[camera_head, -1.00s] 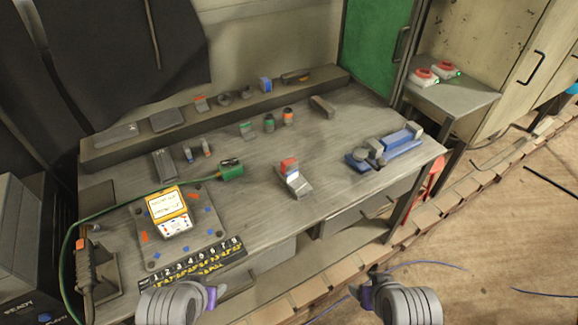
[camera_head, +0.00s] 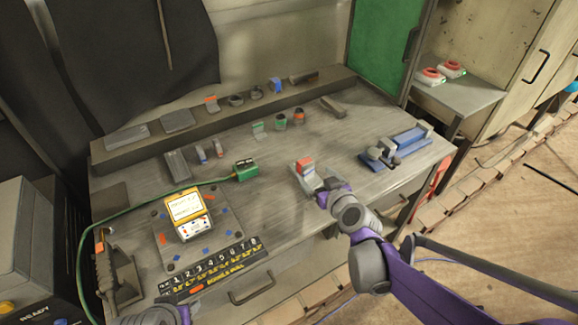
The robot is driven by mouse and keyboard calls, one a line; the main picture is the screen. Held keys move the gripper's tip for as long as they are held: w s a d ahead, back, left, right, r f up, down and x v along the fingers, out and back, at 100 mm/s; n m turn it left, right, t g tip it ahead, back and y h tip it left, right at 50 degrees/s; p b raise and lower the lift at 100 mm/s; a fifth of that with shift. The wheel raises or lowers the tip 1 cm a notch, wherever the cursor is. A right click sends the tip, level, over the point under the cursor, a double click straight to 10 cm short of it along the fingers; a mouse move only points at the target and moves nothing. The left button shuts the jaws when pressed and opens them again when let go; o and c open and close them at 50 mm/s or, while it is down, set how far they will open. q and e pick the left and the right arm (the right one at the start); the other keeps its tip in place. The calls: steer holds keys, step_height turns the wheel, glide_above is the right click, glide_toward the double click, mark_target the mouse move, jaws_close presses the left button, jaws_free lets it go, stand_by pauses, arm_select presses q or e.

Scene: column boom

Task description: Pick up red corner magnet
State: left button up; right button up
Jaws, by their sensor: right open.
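A small block with a red top and a grey, angled base, which looks like the red corner magnet (camera_head: 304,165), stands on the grey workbench (camera_head: 250,210) right of the middle. My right gripper (camera_head: 326,193) is open, just in front and to the right of this block, low over the bench. Its fingertips are small in view, and I cannot tell whether they touch the base. My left gripper (camera_head: 186,314) shows only in part at the bottom edge, away from the block, and its jaws are unclear.
A blue vise-like tool (camera_head: 395,148) lies right of the block. A green connector (camera_head: 245,169) with a cable lies to the left. A yellow meter (camera_head: 186,208) sits on a plate at front left. Several small parts stand along the back ledge (camera_head: 230,115).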

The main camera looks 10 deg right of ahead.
mark_target(306, 162)
steer(key=x, duration=0.7)
steer(key=d+x, duration=0.1)
steer(key=x, duration=0.3)
steer(key=shift+f, duration=0.1)
steer(key=shift+s, duration=0.1)
jaws_close()
